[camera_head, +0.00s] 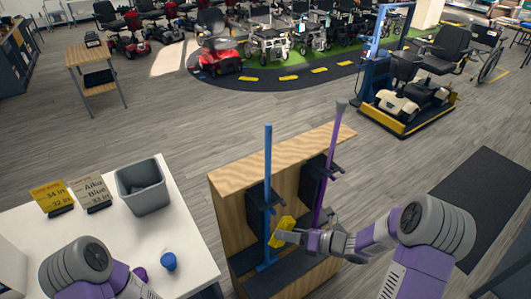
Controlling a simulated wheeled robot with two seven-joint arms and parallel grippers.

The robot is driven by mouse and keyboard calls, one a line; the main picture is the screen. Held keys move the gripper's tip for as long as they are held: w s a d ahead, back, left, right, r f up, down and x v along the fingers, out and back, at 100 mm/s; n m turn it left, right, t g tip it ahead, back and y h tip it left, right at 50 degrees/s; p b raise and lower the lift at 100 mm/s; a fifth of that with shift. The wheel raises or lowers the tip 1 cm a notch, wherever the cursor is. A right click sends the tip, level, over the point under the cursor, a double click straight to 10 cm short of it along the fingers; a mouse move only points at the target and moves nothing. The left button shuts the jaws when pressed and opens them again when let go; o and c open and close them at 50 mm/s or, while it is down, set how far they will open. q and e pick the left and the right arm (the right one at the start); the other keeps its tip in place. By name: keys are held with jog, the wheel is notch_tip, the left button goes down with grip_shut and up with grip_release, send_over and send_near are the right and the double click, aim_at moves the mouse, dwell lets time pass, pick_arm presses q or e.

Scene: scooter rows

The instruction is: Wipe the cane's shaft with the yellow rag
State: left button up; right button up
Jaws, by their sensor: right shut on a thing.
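My right gripper (284,237) is shut on the yellow rag (287,223) at the front of a wooden stand. The rag is right beside the lower part of an upright blue shaft (268,165); I cannot tell whether they touch. A purple shaft (331,150) with a grey top leans slightly to the right of it. Black holders on the stand are around both shafts. The picture does not settle which shaft is the cane's.
The wooden stand (240,172) has dark shelves. Scooters stand behind, one on a yellow-edged platform (402,126). Floor between is clear.

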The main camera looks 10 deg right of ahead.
pick_arm(q)
notch_tip(320, 180, up, 3)
jog(key=p, duration=0.2)
jog(key=shift+r+p, duration=0.15)
jog(key=shift+p, duration=0.2)
pick_arm(e)
jog(key=w+r+m+t+h+p, duration=0.1)
jog(key=w+r+m+t+h, duration=0.15)
jog(key=r, duration=1.15)
jog(key=w+r+m+t+h+p, duration=0.1)
jog(key=w+r, duration=0.2)
jog(key=r, duration=1.1)
pick_arm(q)
jog(key=shift+r+p, duration=0.7)
jog(key=shift+r, duration=0.95)
pick_arm(e)
jog(key=shift+y, duration=0.25)
jog(key=shift+w+a, duration=0.35)
jog(key=shift+w, duration=0.5)
jog(key=shift+w+a, duration=0.3)
jog(key=shift+w, duration=0.6)
jog(key=shift+w+a, duration=0.35)
jog(key=shift+w, duration=0.5)
